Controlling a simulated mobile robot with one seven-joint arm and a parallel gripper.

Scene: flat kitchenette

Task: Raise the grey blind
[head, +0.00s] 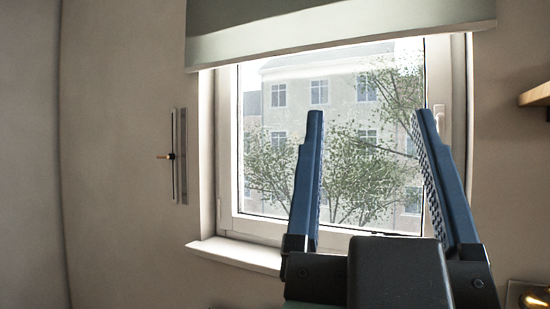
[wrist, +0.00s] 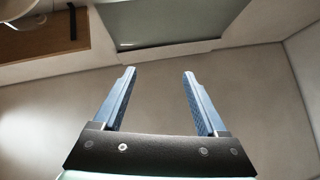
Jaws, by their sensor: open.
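The grey blind (head: 340,24) hangs over the top of the window in the head view, its lower edge just above the glass. Most of the pane below it is uncovered. A narrow vertical slide track (head: 181,185) with a small dark and brass knob (head: 168,156) is on the wall left of the window. My gripper (head: 368,111) is open and empty in front of the window, right of the track and below the blind. In the wrist view my gripper (wrist: 159,72) points at bare wall, with a grey-green panel (wrist: 170,20), apparently the blind, beyond it.
The white window frame (head: 229,150) has a handle (head: 439,118) on its right side and a sill (head: 235,254) sticking out below. A wooden shelf (head: 536,95) is at the right edge. The wall left of the track is clear.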

